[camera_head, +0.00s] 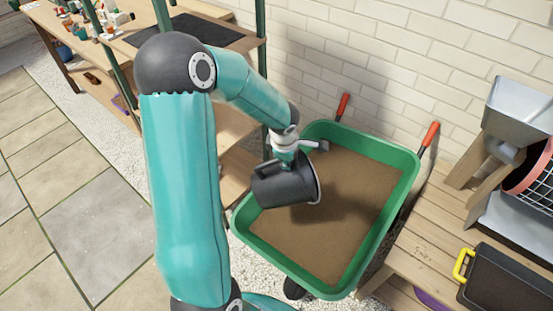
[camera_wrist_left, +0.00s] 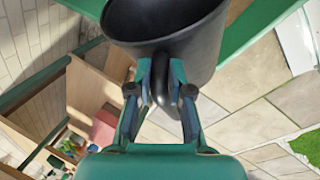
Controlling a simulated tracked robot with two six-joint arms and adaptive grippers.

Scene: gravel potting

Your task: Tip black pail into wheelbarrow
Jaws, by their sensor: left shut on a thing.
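The black pail (camera_head: 283,188) is tilted on its side over the green wheelbarrow (camera_head: 398,160), its mouth facing right in the head view. Brown fill covers the wheelbarrow's bed. My left gripper (camera_head: 287,150) is above the pail, at its handle side. In the left wrist view my left gripper (camera_wrist_left: 161,95) is shut on the handle of the pail (camera_wrist_left: 190,50), and part of the pail's dark inside shows. Whether anything is left in the pail cannot be seen. My right gripper is in neither view.
A wooden bench (camera_head: 430,240) with a black tray with a yellow handle (camera_head: 500,282) stands right of the wheelbarrow. The wheelbarrow's red grips (camera_head: 430,134) point to the brick wall (camera_head: 400,60). A wooden shelf unit stands at the back left. Paving lies at left.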

